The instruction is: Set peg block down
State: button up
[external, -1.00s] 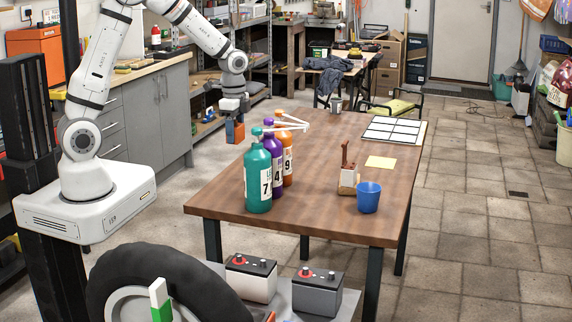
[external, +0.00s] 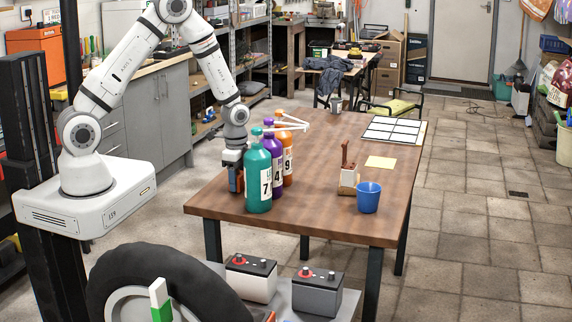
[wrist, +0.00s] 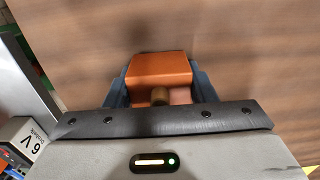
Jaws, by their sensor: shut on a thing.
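My gripper (external: 236,182) is shut on an orange block, low at the left edge of the wooden table (external: 320,160), just left of the teal bottle (external: 258,180). In the wrist view the block (wrist: 160,70) sits between the two blue fingers, over the brown tabletop (wrist: 240,60). A short, round tan peg (wrist: 160,95) and a pinkish part show on its side nearest the palm. The block's underside is hidden, so I cannot tell whether it touches the table. In the external view the block is mostly hidden by the fingers.
A purple bottle (external: 274,160) and an orange bottle (external: 286,155) stand behind the teal one. A small wooden holder (external: 348,182), a blue cup (external: 369,197), a yellow sheet (external: 381,162) and a white-squared panel (external: 394,131) are farther right. The table's middle is clear.

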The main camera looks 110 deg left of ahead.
jog(key=shift+f, duration=0.2)
jog(key=o, duration=1)
jog(key=shift+r, duration=0.1)
notch_tip(320, 180, up, 12)
jog(key=shift+r+b, duration=0.1)
jog(key=shift+b, duration=0.5)
